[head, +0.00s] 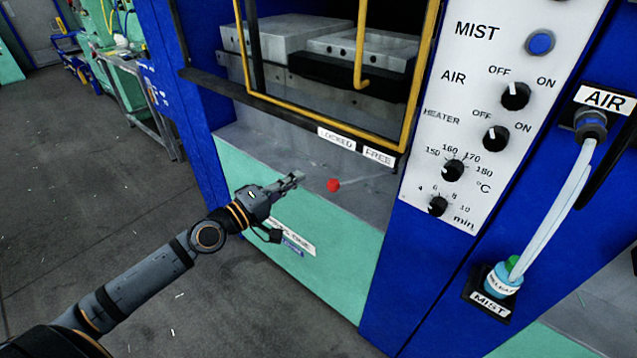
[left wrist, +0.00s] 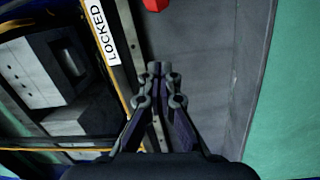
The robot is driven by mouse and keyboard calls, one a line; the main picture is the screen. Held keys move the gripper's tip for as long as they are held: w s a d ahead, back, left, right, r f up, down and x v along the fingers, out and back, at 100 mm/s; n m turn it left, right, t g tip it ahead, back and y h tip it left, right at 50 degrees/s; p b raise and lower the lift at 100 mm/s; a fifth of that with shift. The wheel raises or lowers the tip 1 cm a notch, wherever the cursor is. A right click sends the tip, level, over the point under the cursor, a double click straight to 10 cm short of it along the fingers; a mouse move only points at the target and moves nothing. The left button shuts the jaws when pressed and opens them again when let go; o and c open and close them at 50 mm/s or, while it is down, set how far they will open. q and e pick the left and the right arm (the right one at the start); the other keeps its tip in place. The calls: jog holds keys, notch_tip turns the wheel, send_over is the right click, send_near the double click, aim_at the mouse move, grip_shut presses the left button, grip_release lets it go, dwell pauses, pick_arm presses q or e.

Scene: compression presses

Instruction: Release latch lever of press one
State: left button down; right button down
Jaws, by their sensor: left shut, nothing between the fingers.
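The latch lever of the press has a red knob (head: 333,185) and a thin pale rod running from it to the right, over the grey ledge. The knob is below the LOCKED label (head: 337,138), left of the FREE label (head: 378,156). My left gripper (head: 298,178) is shut and empty, just left of the knob, with a small gap in the picture. In the left wrist view, the shut fingertips (left wrist: 160,70) point toward the red knob (left wrist: 155,5), which is cut off by the top edge. My right gripper is not in view.
A yellow-framed guard (head: 290,103) stands in front of the metal platens (head: 365,45). A white control panel (head: 490,95) with knobs and a blue button is at the right. The grey ledge (head: 250,140) around the knob is clear.

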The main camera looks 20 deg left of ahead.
pick_arm(q)
jog(key=d+p, duration=0.1)
jog(key=d, duration=0.1)
jog(key=w+d+p, duration=0.2)
jog(key=d, duration=0.1)
jog(key=shift+d+f, duration=0.15)
jog(key=shift+d, duration=0.15)
jog(key=shift+s, duration=0.1)
